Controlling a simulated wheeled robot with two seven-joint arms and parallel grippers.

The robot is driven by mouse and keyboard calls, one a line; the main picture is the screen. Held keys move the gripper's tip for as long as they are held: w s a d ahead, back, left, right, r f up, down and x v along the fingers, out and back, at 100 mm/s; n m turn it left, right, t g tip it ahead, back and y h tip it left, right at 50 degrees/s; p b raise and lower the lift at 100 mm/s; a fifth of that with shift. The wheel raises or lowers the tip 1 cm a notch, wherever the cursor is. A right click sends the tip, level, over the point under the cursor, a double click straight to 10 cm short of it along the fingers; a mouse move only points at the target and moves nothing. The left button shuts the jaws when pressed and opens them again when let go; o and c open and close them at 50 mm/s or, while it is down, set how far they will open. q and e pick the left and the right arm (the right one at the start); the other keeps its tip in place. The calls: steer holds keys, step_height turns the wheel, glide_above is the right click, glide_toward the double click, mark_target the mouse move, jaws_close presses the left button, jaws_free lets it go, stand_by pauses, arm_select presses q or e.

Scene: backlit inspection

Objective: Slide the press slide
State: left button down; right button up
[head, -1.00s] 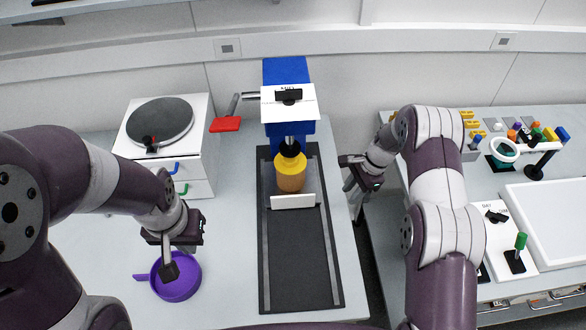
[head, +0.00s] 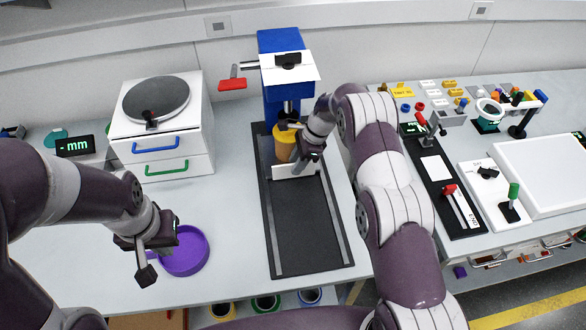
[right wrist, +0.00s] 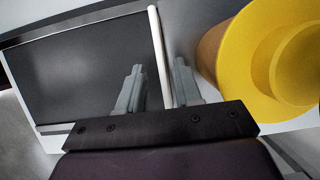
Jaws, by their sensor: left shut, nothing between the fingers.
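The press slide is a black track (head: 308,235) running forward from under the blue press (head: 283,100). An upright white plate (head: 283,171) stands across it, with a yellow-topped, orange-brown cylinder (head: 284,146) behind. My right gripper (head: 300,165) is down at the plate. In the right wrist view its open fingers (right wrist: 157,88) stand on either side of the white plate (right wrist: 159,55), with slim gaps visible; the yellow piece (right wrist: 265,60) is to the right. My left gripper (head: 147,272) is shut and empty, beside the purple pan (head: 185,252).
A white drawer unit (head: 165,130) stands left of the press. A red-handled lever (head: 232,84) sticks out from the press on its left. A second table at the right holds a white tray (head: 545,170) and small fixtures. The track's front part is clear.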

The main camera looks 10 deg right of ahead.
steer(key=shift+w+a+f, duration=0.15)
steer(key=shift+w+f, duration=0.15)
steer(key=shift+w, duration=0.1)
steer(key=shift+a, duration=0.1)
steer(key=shift+s+r, duration=0.2)
steer(key=shift+s, duration=0.15)
jaws_close()
steer(key=shift+w, duration=0.1)
steer(key=shift+f, duration=0.2)
stand_by(0.4)
